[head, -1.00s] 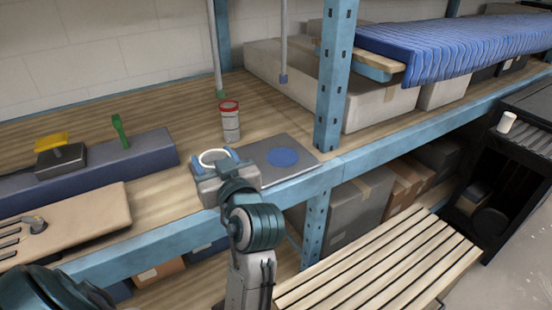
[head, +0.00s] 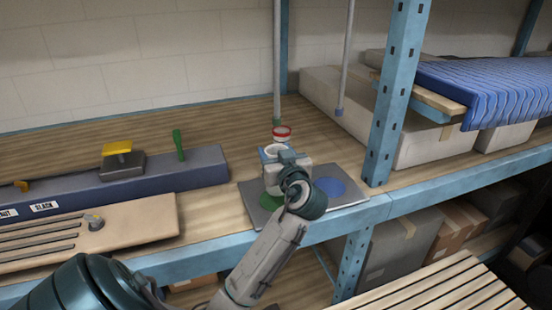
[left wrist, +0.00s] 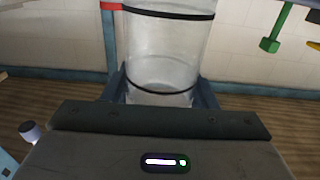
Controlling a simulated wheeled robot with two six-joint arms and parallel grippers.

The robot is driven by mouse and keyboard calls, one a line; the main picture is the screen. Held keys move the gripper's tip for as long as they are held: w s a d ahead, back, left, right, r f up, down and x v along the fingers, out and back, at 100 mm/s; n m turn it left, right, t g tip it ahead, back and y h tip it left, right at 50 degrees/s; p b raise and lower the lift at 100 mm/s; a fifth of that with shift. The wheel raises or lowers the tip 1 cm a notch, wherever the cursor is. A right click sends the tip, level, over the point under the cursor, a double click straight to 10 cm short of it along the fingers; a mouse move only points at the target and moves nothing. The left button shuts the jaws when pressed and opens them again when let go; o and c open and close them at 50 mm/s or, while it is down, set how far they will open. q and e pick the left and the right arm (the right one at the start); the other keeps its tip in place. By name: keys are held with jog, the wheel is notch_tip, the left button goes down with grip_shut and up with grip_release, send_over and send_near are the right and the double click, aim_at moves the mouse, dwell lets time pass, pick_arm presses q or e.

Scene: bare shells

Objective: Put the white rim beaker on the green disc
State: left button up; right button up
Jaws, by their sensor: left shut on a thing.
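The white rim beaker (head: 272,150) is in my left gripper (head: 284,160), which is shut on it. Its white rim shows in the head view, with the gripper covering much of its body. In the left wrist view it is a clear, upright beaker (left wrist: 168,50) with black bands, between the fingers (left wrist: 160,92). The green disc (head: 270,201) lies on the left part of a grey board (head: 300,212), just below the gripper in the picture and partly covered. Whether the beaker's bottom touches anything is hidden. My right gripper is not in view.
A red-rimmed beaker (head: 281,132) stands close behind my left gripper, mostly hidden. A blue disc (head: 330,187) lies on the board's right part. A blue shelf post (head: 395,100) rises to the right. A long blue-grey block with a green-handled piece (head: 178,145) lies left.

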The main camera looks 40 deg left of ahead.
pick_arm(q)
jog(key=shift+w+a+f, duration=0.1)
jog(key=shift+w+a, duration=0.05)
notch_tip(320, 180, down, 2)
jog(key=shift+f+p, duration=0.1)
jog(key=shift+p, duration=0.55)
jog(key=shift+f, duration=0.55)
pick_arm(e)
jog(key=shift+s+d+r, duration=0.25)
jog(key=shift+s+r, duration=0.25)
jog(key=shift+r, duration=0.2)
pick_arm(q)
jog(key=shift+f, duration=0.1)
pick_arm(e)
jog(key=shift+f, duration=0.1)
pick_arm(q)
jog(key=shift+f, duration=0.15)
jog(key=o, duration=1.2)
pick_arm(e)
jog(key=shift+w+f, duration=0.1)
pick_arm(q)
jog(key=shift+o, duration=0.2)
